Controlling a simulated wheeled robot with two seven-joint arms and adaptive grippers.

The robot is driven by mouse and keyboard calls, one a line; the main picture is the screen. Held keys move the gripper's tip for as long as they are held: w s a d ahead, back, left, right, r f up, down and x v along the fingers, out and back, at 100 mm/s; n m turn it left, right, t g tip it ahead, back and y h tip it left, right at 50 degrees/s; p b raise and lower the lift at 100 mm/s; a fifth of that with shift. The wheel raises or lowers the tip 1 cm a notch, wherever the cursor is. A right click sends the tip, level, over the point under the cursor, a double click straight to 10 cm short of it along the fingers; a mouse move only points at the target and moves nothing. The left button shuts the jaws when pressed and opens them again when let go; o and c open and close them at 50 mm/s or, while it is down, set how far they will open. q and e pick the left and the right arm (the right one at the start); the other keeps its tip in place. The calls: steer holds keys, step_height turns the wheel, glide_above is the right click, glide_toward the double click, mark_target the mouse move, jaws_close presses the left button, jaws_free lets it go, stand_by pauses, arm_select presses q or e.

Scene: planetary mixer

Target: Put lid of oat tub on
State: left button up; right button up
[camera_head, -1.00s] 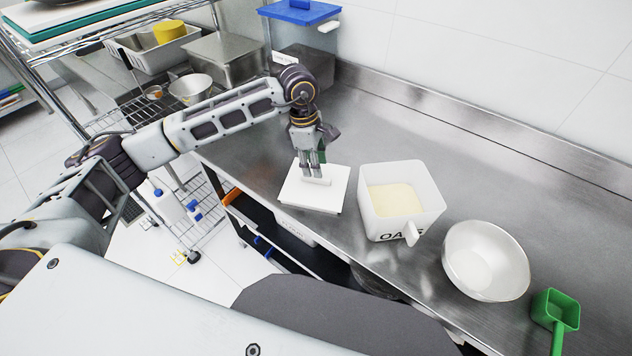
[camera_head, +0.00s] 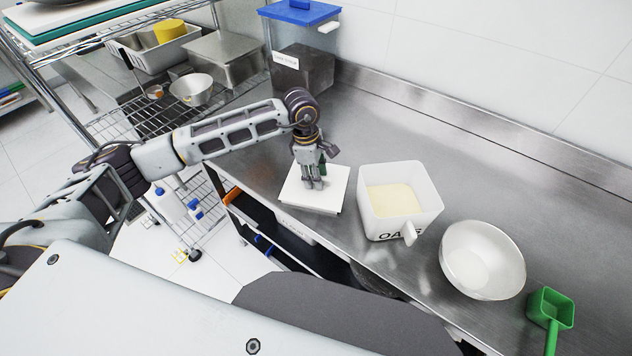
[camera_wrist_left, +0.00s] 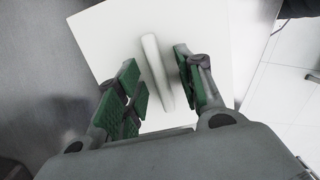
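The white square lid (camera_head: 327,201) lies flat on the steel counter near its front edge. Its raised bar handle (camera_wrist_left: 156,70) shows in the left wrist view. My left gripper (camera_head: 314,185) is down at the lid with its fingers on either side of the handle; in the wrist view the gripper (camera_wrist_left: 165,88) is open, with a gap between the handle and the left finger. The white oat tub (camera_head: 375,222) stands uncovered right of the lid, with pale oats (camera_head: 394,200) inside. My right gripper is not in view.
A white bowl (camera_head: 482,260) and a green scoop (camera_head: 549,310) lie right of the tub. A clear bin with a blue lid (camera_head: 301,12) stands at the back left. The counter behind the tub is clear. A wire rack (camera_head: 130,120) stands left.

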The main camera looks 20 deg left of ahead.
arm_select(q)
jaws_close()
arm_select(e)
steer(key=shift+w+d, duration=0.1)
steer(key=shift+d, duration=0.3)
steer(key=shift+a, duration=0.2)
arm_select(q)
steer(key=shift+r, duration=0.6)
step_height(320, 180, up, 9)
steer(key=b, duration=0.1)
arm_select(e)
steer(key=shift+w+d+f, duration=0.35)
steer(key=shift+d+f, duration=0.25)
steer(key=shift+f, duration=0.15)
arm_select(q)
steer(key=shift+f, duration=0.1)
